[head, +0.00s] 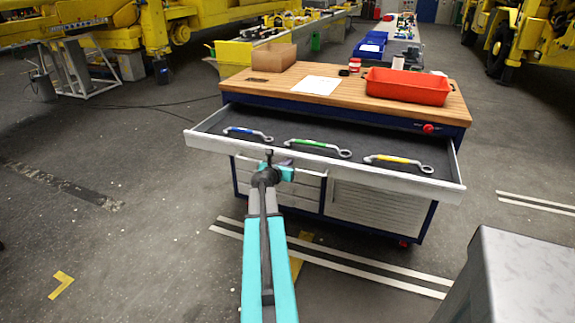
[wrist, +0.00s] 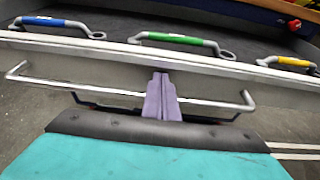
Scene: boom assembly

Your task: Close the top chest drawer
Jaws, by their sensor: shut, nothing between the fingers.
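The top chest drawer (head: 205,137) is pulled out toward me from under the wooden worktop. Its dark floor holds a blue-handled wrench (head: 247,133), a green-handled wrench (head: 317,147) and a yellow-handled wrench (head: 397,160). My gripper (head: 277,163) is in front of the drawer's front panel, left of its middle. In the wrist view, my gripper (wrist: 161,96) has its fingers together, over the metal bar handle (wrist: 210,103) and against or very near the drawer front (wrist: 245,83). I cannot tell whether they touch the panel.
The chest's worktop (head: 290,75) carries a red tray (head: 408,86), a cardboard box (head: 274,56) and a paper sheet (head: 316,85). A grey metal block (head: 515,280) stands at the lower right. The floor left of the chest is mostly clear.

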